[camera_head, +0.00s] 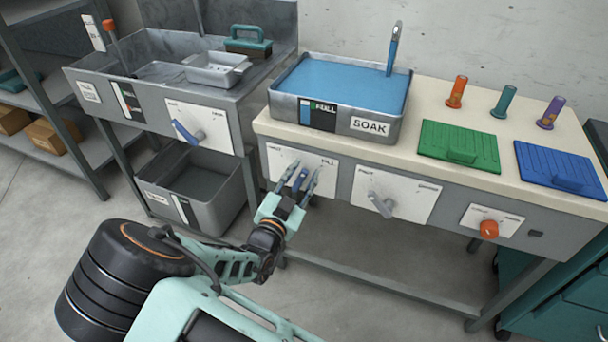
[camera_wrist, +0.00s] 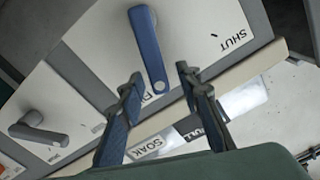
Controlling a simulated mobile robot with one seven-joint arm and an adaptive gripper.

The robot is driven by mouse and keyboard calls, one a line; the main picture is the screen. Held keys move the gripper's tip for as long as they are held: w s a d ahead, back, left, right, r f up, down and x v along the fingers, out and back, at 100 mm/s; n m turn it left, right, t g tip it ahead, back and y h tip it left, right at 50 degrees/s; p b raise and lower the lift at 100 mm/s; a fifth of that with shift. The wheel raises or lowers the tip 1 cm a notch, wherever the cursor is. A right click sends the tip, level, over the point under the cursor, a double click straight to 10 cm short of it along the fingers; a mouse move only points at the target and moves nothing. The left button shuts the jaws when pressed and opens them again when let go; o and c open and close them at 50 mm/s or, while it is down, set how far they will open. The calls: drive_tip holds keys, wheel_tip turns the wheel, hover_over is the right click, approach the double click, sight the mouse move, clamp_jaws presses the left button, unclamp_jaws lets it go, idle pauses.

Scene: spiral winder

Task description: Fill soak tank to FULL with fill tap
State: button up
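The soak tank (camera_head: 375,127) is a grey metal basin on the bench, labelled SOAK, with blue water a little below its rim. The fill tap (camera_head: 300,180) is a blue lever on the white panel below the tank. In the wrist view the lever (camera_wrist: 148,45) has its free end by a partly hidden label, away from SHUT. My gripper (camera_wrist: 160,85) is open, its fingers on either side of the lever's end, with gaps visible.
A grey lever (camera_head: 380,204) and an orange knob (camera_head: 488,229) sit farther right on the bench front. A sink (camera_head: 225,100) with another blue lever (camera_head: 186,132) stands left. Green (camera_head: 460,147) and blue (camera_head: 560,175) boards lie on the benchtop.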

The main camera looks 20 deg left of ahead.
drive_tip(key=shift+w, duration=0.35)
clamp_jaws()
